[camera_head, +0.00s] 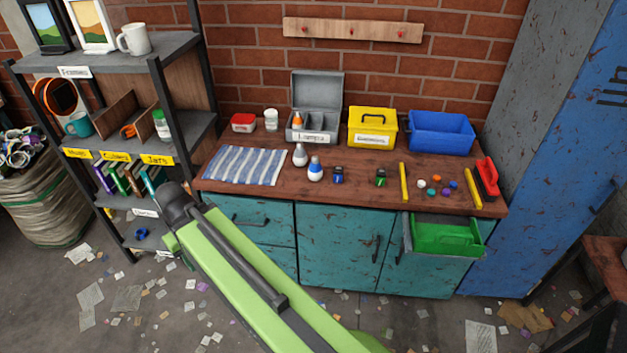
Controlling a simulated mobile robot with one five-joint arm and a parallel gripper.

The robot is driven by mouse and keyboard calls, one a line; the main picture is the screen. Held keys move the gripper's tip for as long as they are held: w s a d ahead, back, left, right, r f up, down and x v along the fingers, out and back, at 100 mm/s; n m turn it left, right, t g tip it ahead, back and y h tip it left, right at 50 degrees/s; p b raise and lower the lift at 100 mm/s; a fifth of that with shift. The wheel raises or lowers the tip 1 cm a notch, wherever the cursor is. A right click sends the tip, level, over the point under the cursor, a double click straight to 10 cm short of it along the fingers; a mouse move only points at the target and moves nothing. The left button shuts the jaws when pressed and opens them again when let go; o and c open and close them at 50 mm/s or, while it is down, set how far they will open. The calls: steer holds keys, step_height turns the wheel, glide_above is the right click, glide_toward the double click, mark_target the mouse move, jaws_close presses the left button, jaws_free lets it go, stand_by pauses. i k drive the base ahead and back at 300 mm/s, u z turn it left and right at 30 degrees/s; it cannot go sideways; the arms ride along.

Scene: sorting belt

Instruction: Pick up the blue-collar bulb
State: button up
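The blue-collar bulb (315,170) stands on the wooden worktop, with a white globe and a blue band around it. A second bulb with a grey collar (299,156) stands just behind it to the left. A bulb with an orange collar (297,121) sits in the open grey box labelled Lamps (303,137). My green arm reaches from the bottom of the picture up to the left, its dark joint in front of the worktop's left end. My gripper cannot be made out; nothing is seen at the bulb.
A striped cloth (243,165) lies left of the bulbs. Two small dark items, a blue one (338,176) and a green one (381,177), stand to the right. A yellow box (372,128) and blue bin (441,132) stand behind. An open drawer (440,252) juts out at right.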

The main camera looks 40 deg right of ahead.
mark_target(315, 174)
steer(key=z, duration=0.2)
steer(key=i, duration=0.9)
steer(key=u, duration=0.25)
